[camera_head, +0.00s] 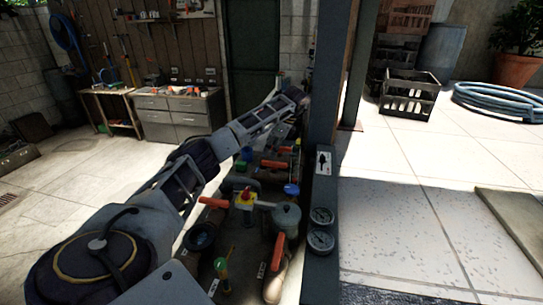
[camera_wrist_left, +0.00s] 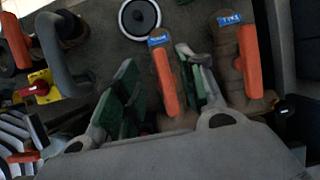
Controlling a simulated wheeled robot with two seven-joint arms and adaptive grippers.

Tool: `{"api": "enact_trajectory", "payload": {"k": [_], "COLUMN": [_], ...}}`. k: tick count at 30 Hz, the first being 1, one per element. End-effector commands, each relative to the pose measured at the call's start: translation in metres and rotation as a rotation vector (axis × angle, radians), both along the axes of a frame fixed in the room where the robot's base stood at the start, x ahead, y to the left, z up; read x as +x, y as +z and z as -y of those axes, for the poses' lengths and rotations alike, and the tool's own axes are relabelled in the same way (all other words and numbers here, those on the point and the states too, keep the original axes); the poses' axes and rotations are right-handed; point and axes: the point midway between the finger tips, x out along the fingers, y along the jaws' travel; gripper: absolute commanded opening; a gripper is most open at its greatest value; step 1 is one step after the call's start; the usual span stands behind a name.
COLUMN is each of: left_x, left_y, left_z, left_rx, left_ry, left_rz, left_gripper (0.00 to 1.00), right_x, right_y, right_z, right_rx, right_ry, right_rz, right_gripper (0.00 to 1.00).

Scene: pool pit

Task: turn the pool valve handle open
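In the left wrist view, an orange valve handle (camera_wrist_left: 166,78) with a blue tag lies between the two green-padded fingers of my left gripper (camera_wrist_left: 160,92). The fingers are apart, with a gap on the left side of the handle; the right finger is close to it, and I cannot tell whether it touches. A second blue-tagged orange handle (camera_wrist_left: 249,62) is to the right, outside the fingers. In the head view my left arm reaches over the pipework to the gripper (camera_head: 283,131), which is small and partly hidden. My right gripper is not in view.
More orange handles (camera_head: 277,252), a red knob on yellow (camera_head: 246,196) and a grey canister (camera_head: 286,217) crowd the pit. A dark post (camera_head: 322,150) with gauges (camera_head: 320,240) borders it at right. A workbench (camera_head: 175,115) stands behind.

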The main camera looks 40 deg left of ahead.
Motion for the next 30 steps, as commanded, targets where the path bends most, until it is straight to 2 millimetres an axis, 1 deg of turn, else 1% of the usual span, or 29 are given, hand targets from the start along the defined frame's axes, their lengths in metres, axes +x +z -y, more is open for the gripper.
{"api": "enact_trajectory", "payload": {"k": [4, 15, 21, 30], "left_x": [0.0, 0.0, 0.0, 0.0], "left_y": [0.011, 0.034, 0.041, 0.044], "left_z": [0.0, 0.0, 0.0, 0.0], "left_rx": [0.001, 0.001, 0.002, 0.0], "left_ry": [0.001, 0.001, 0.001, 0.001], "left_rz": [0.002, 0.002, 0.001, 0.0], "left_gripper": [0.39, 0.39, 0.39, 0.39], "right_x": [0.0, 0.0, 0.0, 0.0], "right_y": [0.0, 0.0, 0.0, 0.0], "right_z": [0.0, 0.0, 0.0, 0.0], "right_rx": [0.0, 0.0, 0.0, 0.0], "right_ry": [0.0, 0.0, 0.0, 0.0], "right_rz": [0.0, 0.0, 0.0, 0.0], "right_gripper": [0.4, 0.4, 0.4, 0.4]}}
